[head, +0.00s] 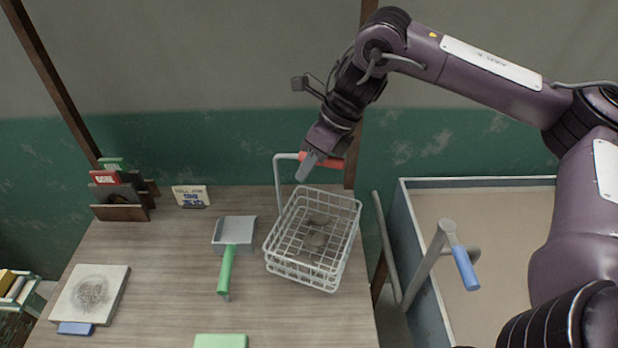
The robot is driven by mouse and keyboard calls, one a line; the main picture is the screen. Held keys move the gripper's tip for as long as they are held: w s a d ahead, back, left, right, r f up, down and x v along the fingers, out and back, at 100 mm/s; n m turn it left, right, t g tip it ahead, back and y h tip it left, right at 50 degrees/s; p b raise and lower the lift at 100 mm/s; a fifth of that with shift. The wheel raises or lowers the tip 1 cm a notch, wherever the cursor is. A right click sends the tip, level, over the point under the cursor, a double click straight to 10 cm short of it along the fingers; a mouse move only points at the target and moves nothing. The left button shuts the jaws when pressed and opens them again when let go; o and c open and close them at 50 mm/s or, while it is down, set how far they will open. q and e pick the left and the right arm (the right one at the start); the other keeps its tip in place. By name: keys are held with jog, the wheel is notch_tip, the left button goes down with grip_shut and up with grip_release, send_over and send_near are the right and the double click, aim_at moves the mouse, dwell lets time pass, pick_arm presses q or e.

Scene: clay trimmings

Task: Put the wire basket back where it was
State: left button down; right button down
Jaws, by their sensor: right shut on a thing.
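The white wire basket (345,237) is at the right end of the wooden table, with several brownish clay pieces (316,234) in it. Its tall grey handle has a red grip (325,161) at the top, above the back of the basket. My right gripper (309,166) is at the handle's top and shut on the red grip. The basket looks slightly turned; I cannot tell whether its base touches the table. My left gripper is not in view.
A grey dustpan (233,231) with a green handle lies left of the basket. A stained board (90,295), a small sign (191,196) and a card rack (121,211) are further left.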

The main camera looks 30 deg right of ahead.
notch_tip(320, 180, down, 4)
jog(key=shift+r, duration=0.1)
jog(key=c, duration=1.3)
grip_release()
jog(key=v, duration=0.5)
jog(key=shift+d+r+b, duration=0.15)
jog(key=shift+r+b, duration=0.05)
jog(key=shift+b, duration=0.15)
jog(key=p+v, duration=0.2)
jog(key=v, duration=0.4)
jog(key=shift+r, duration=0.25)
